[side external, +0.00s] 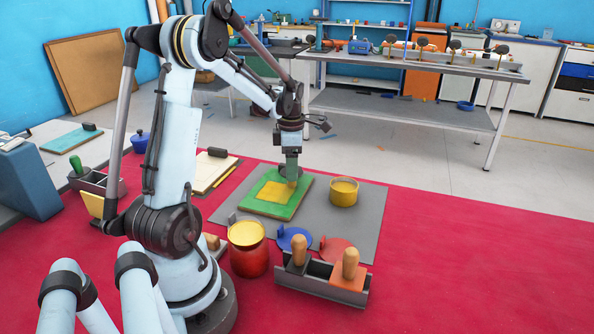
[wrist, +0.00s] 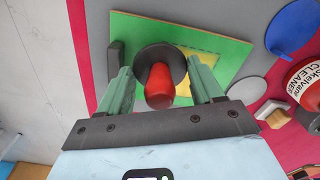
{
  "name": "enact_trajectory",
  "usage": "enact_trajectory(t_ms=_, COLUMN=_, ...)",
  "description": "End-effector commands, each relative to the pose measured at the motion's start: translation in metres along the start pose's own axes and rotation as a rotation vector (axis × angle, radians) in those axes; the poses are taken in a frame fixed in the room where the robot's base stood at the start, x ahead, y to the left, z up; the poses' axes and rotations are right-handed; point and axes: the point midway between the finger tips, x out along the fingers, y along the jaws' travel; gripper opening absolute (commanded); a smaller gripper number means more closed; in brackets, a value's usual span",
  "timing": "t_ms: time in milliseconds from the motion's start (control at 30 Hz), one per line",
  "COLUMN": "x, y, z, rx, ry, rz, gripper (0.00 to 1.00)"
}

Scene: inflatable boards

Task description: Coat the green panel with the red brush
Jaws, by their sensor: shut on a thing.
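The green panel (side external: 302,194) lies on a grey mat, with a yellow coated patch (side external: 271,191) on its middle. It also shows in the wrist view (wrist: 215,45), where part of the yellow patch is hidden behind the brush. I cannot tell whether the brush touches the panel.
A yellow pot (side external: 343,192) stands right of the panel. A red can (side external: 248,255), a blue disc (side external: 294,238) and a reddish disc (side external: 338,249) are in front. A grey caddy (side external: 320,279) holds wooden-handled tools. The red tabletop (side external: 480,260) is clear at right.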

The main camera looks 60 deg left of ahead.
Motion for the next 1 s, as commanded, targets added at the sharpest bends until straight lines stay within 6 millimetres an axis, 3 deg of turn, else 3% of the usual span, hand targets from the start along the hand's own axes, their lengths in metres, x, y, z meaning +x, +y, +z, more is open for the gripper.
enact_trajectory(t_ms=1000, x=-0.003, y=-0.083, z=-0.034, rx=0.0, ry=0.0, rz=-0.001, gripper=0.37)
